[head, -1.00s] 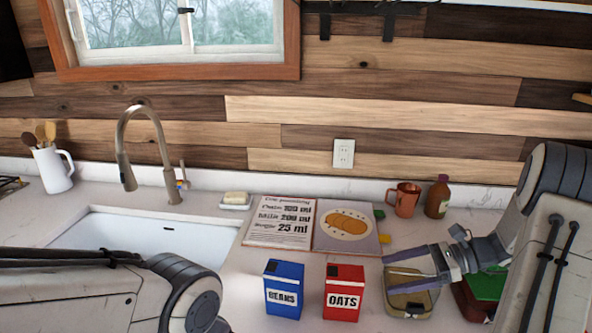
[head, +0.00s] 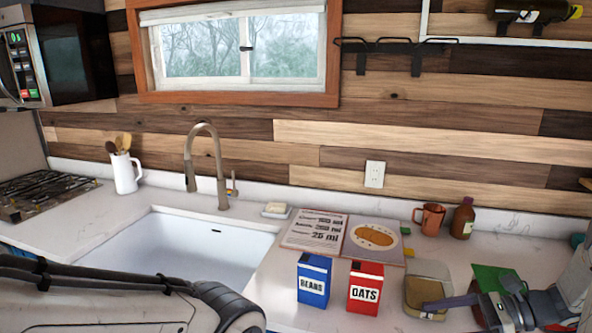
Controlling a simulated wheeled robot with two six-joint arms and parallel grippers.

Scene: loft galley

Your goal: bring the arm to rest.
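My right gripper (head: 462,308) is at the lower right, its arm coming in from the right edge. One dark finger reaches left across the front of a tan open tin (head: 427,283); the other looks foreshortened beside the red and green box. The fingers appear apart, with nothing seen between them. Whether the finger touches the tin cannot be told. My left arm crosses the lower left corner; its gripper is out of view.
A blue beans box (head: 313,281) and a red oats box (head: 365,288) stand left of the tin. A recipe book (head: 314,230), copper mug (head: 430,218) and brown bottle (head: 463,220) are behind. A green-topped box (head: 494,281) is beside the gripper. The sink (head: 190,245) is left.

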